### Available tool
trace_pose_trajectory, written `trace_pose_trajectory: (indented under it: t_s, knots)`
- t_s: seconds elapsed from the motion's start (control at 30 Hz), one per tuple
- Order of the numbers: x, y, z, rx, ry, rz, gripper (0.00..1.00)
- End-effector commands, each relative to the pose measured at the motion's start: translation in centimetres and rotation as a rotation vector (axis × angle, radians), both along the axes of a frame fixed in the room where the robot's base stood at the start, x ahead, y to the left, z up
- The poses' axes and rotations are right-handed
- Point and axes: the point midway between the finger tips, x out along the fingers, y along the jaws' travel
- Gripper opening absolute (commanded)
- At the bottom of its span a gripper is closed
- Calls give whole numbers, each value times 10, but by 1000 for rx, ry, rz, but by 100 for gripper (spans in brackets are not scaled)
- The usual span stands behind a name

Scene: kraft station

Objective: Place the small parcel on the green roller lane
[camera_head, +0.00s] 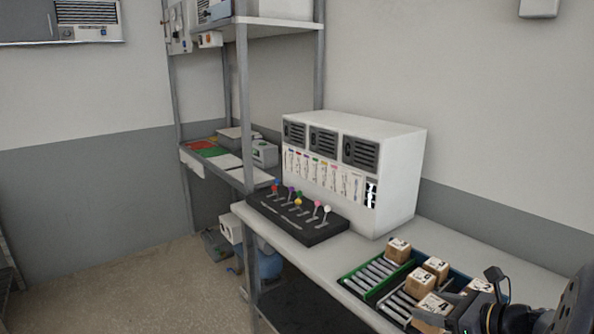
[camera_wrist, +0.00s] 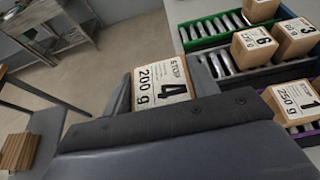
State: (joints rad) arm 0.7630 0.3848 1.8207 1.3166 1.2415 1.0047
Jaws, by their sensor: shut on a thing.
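My gripper (camera_head: 452,311) is at the lower right of the head view, at the front side of the roller lanes. In the wrist view the gripper's dark body hides the parcel's lower part. The parcel also shows in the head view (camera_head: 432,303). The green roller lane (camera_head: 370,276) has green side rails and grey rollers. It also shows at the top of the wrist view (camera_wrist: 206,29), apart from the held parcel. Its near rollers are bare.
One parcel (camera_head: 398,250) is at the green lane's far end. A black lever panel (camera_head: 300,226) and a white cabinet (camera_head: 390,180) stand left of and behind the lanes on the table.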

Motion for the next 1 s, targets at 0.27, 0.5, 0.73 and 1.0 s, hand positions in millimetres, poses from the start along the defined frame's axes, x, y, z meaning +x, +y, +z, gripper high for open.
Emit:
trace_pose_trajectory:
  t_s: [0.27,0.5,0.73,1.0]
  knots:
    - [25,23,-1,0,-1,-35,28]
    - [50,48,-8,2,0,-103,28]
    - [74,86,-33,4,5,-223,28]
    - [77,115,-67,1,7,-322,28]
